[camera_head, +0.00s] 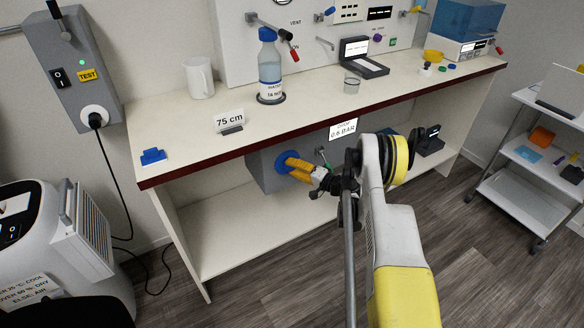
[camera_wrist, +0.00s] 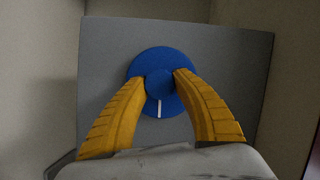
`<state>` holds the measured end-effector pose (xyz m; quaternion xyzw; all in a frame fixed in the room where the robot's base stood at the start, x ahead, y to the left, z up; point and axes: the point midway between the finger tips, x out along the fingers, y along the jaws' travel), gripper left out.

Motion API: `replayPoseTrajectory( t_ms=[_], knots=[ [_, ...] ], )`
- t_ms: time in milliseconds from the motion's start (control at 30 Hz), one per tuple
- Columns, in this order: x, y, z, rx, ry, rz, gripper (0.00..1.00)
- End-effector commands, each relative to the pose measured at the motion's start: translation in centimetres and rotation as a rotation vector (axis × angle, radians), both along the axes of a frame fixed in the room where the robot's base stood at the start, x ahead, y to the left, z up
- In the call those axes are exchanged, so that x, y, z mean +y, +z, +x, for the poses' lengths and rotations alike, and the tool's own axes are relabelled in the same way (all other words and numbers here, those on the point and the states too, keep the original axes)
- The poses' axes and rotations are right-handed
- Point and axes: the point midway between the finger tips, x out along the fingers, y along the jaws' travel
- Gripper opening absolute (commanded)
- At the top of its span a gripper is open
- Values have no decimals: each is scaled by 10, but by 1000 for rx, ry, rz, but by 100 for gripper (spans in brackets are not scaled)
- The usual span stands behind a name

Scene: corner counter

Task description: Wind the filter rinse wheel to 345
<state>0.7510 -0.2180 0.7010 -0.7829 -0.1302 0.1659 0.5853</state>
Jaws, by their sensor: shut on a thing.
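The blue wheel (camera_wrist: 163,62) is mounted on the front of a grey box (camera_wrist: 230,55) below the counter. It has a round raised hub (camera_wrist: 159,84) and a white mark (camera_wrist: 159,109) that points down in the wrist view. No number scale is legible around it. My gripper (camera_wrist: 160,83) has its two yellow fingers on either side of the hub, shut on it. In the head view my gripper (camera_head: 290,163) reaches in from the right and partly hides the wheel (camera_head: 283,158).
The counter's dark red front edge (camera_head: 220,154) runs above my gripper. A lower shelf (camera_head: 225,231) lies below the grey box. A white cart (camera_head: 520,193) stands at right.

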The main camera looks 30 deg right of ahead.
Motion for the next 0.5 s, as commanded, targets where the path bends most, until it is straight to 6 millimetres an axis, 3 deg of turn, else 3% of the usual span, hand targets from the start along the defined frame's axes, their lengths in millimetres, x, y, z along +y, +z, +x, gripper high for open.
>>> replayPoseTrajectory(
  t_ms=[133,167,233,500],
  knots=[
    [1,0,0,0,3,-1,3],
    [2,0,0,0,3,-1,36],
    [1,0,0,0,2,-1,57],
    [1,0,0,0,1,-1,57]
  ],
)
